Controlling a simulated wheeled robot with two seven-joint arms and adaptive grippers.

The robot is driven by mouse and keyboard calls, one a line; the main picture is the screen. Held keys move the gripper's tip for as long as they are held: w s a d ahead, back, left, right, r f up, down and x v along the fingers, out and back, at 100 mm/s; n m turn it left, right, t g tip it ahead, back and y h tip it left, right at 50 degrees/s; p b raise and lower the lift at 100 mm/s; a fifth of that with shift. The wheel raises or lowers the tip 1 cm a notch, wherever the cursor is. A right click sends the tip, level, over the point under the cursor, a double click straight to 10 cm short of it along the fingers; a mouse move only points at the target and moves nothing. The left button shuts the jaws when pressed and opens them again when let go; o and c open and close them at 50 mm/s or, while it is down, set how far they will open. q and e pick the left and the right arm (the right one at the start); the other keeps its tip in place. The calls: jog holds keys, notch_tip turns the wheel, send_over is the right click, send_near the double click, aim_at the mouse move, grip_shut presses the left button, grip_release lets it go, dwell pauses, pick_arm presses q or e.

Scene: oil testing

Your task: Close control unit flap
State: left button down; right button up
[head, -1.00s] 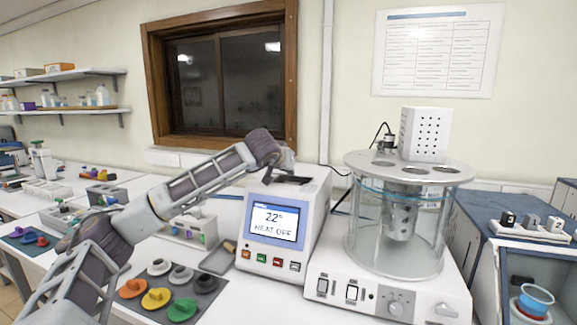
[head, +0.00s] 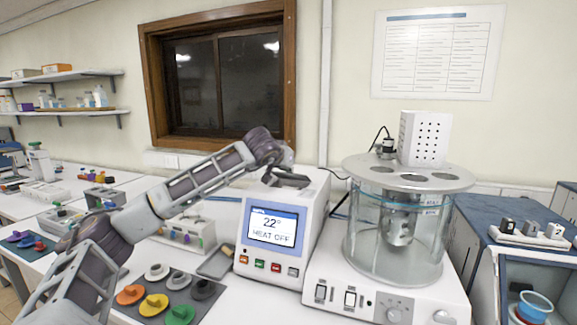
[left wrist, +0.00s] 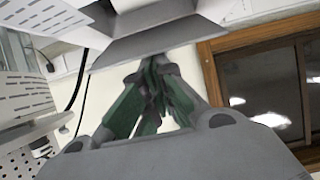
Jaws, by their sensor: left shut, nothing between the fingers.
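The control unit (head: 262,262) is a white box with a blue-framed screen reading 22° and HEAT OFF, in the middle of the head view. A dark grey piece (head: 287,180) shows at its top, under my left wrist. I cannot tell how much of it is the flap and how much my gripper. In the left wrist view my left gripper (left wrist: 158,62) has its green-padded fingers together with nothing between them. Contact is unclear. The right gripper is out of view.
A glass bath (head: 390,235) with a perforated white block (head: 424,138) stands right of the unit. Coloured round pieces lie on a grey mat (head: 202,309) at the front left. A wooden-framed window (head: 215,80) is behind.

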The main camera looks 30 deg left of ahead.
pick_arm(q)
jog(key=shift+w+r+p, duration=0.1)
jog(key=shift+r+p, duration=0.6)
jog(key=shift+r, duration=0.5)
jog(key=v, duration=1)
jog(key=shift+w+a+r+b, duration=0.15)
jog(key=shift+w+r+b, duration=0.05)
jog(key=shift+r+b, duration=0.2)
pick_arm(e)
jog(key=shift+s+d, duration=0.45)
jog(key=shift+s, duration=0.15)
